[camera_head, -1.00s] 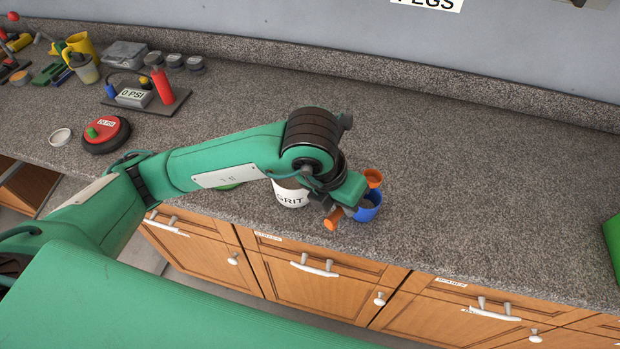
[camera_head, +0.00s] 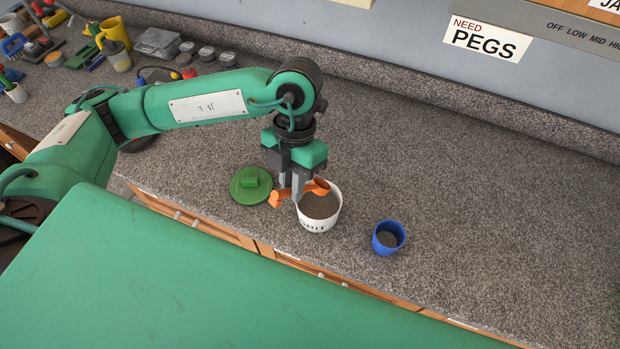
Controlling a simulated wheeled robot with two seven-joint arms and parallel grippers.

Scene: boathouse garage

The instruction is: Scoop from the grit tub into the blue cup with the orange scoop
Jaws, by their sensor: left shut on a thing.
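The white grit tub (camera_head: 319,221) stands on the counter, uncovered, with dark grit inside. My left gripper (camera_head: 297,192) points down at the tub's left rim and is shut on the orange scoop (camera_head: 319,187). The scoop lies roughly level, its bowl end over the back left of the tub and its handle end out to the left. Whether the bowl holds grit, I cannot tell. The blue cup (camera_head: 379,246) stands upright to the right of the tub, apart from it, with some dark grit inside. My right gripper is not in view.
A green lid (camera_head: 250,186) with a knob lies just left of the tub. Grey tins (camera_head: 208,54), a grey box (camera_head: 158,43) and a yellow mug (camera_head: 115,33) stand at the back left. The counter (camera_head: 480,190) right of the cup is clear.

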